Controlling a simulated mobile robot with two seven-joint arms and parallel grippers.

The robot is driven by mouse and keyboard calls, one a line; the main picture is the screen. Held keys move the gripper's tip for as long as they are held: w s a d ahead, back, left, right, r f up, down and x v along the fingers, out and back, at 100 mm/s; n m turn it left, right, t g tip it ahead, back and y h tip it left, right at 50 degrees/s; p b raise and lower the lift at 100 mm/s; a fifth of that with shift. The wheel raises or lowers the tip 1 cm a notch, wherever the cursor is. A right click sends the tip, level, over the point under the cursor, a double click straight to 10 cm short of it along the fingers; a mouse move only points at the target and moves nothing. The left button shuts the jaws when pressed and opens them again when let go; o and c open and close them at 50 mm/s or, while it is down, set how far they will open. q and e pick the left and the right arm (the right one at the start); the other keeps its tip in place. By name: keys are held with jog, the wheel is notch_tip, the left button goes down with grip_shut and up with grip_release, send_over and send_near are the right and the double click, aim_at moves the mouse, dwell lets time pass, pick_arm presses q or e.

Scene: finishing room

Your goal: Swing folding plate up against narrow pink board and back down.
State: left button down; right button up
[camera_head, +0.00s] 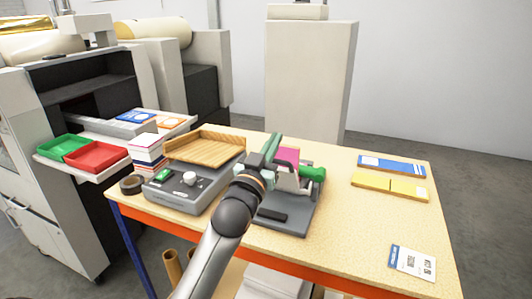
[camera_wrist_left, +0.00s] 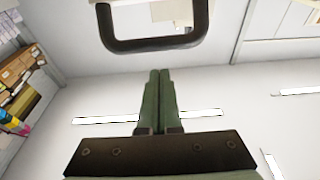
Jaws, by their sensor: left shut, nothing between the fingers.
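The narrow pink board (camera_head: 289,154) shows behind my left gripper on a grey folding device (camera_head: 297,221) on the table. A light grey plate (camera_head: 289,182) stands tilted up in front of it; it looks like the folding plate. A green cylinder (camera_head: 313,173) sticks out to its right. My left gripper (camera_head: 272,143) is over the device's left part, its green fingers beside the pink board; I cannot tell whether they touch. In the left wrist view its fingers (camera_wrist_left: 160,78) are together and empty. My arm hides part of the device. My right gripper is out of view.
A tape roll (camera_head: 132,184) lies near the table's left edge. Blue (camera_head: 391,165) and yellow (camera_head: 389,186) strips and a card (camera_head: 412,262) lie right. The table between is clear.

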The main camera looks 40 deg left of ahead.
pick_arm(q)
jog(key=f, duration=0.1)
jog(key=s+f, duration=0.1)
jog(key=f, duration=0.1)
jog(key=shift+s+d+f, duration=0.15)
jog(key=shift+s+f, duration=0.1)
jog(key=shift+f, duration=0.05)
jog(key=shift+b, duration=0.3)
